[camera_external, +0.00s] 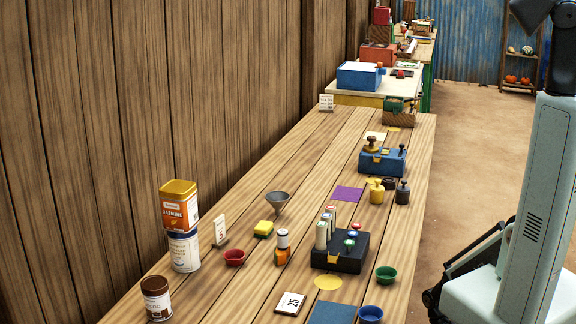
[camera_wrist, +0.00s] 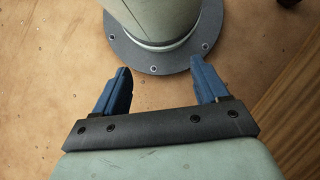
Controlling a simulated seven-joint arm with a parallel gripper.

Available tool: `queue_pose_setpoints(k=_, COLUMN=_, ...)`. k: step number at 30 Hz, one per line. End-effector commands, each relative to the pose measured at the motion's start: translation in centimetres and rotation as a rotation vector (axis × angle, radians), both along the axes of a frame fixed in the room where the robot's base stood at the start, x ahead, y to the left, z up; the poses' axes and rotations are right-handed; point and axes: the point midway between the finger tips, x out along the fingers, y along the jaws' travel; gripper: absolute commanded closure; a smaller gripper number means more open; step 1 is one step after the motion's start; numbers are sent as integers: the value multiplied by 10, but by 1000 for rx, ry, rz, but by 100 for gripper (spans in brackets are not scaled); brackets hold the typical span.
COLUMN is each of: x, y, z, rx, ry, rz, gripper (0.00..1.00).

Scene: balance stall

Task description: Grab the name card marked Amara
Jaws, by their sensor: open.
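No card that I can read as Amara shows in either view. In the external view, a white card with 25 on it (camera_external: 290,303) lies at the near end of the wooden table. A small upright card with a red mark (camera_external: 220,231) stands beside the tins. Another small white card (camera_external: 326,102) stands at the table's far left; its print is too small to read. My gripper (camera_wrist: 163,84) shows in the wrist view with its two blue fingers wide apart and nothing between them. It faces the brown floor and my base, away from the table top.
The long table (camera_external: 245,180) holds an orange tin (camera_external: 179,205), a brown jar (camera_external: 156,298), a funnel (camera_external: 278,201), a black box with bottles (camera_external: 340,252), a blue box (camera_external: 382,162) and small bowls. A plank wall borders its left side. Further tables stand behind; open floor lies right.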

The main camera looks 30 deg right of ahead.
Motion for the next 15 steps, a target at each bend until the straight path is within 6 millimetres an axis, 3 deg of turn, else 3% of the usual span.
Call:
queue_pose_setpoints(k=3, x=0, y=0, z=0, rx=0, ry=0, rz=0, gripper=15)
queue_pose_setpoints(k=11, x=3, y=-1, z=0, rx=1, ry=-5, rz=-1, gripper=15)
queue_pose_setpoints(k=15, x=26, y=-7, z=-1, rx=7, ry=-54, rz=-4, gripper=15)
